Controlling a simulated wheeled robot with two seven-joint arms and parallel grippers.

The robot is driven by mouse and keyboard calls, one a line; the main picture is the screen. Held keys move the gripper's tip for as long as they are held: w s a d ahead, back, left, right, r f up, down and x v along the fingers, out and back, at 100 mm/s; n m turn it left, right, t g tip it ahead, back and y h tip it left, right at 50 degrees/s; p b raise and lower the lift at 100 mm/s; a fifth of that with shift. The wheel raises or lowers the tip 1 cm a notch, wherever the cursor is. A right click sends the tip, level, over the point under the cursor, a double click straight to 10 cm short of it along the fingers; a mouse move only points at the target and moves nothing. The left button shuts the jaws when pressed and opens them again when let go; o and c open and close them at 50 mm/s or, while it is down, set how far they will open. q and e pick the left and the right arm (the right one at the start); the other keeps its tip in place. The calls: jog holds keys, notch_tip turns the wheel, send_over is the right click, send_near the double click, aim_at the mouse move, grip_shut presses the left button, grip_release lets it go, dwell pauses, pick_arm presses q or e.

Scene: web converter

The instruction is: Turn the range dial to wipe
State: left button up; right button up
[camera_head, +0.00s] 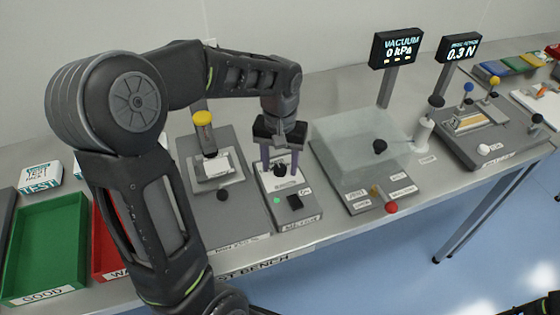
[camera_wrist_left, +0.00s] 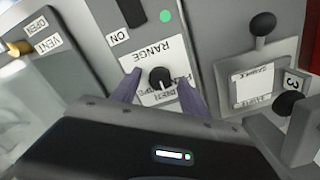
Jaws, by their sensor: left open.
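The range dial (camera_head: 280,170) is a small black knob with a white pointer line on a white label plate, on a grey box on the bench. In the left wrist view the dial (camera_wrist_left: 160,78) appears upside down under the word RANGE; the smaller position words are partly hidden and too blurred to read. My left gripper (camera_head: 280,167) points down over the box, open, with one purple finger on each side of the dial. In the wrist view the fingers (camera_wrist_left: 158,88) stand apart from the knob, with gaps showing. My right gripper does not show.
The box also has a green light (camera_head: 277,200) and a black switch (camera_head: 295,202). A yellow-knobbed fixture (camera_head: 203,118) stands close on the left, and a clear-covered vacuum unit (camera_head: 355,140) on the right. Green (camera_head: 45,245) and red trays lie at the left.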

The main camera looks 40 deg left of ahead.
pick_arm(q)
grip_shut()
dwell(0.5)
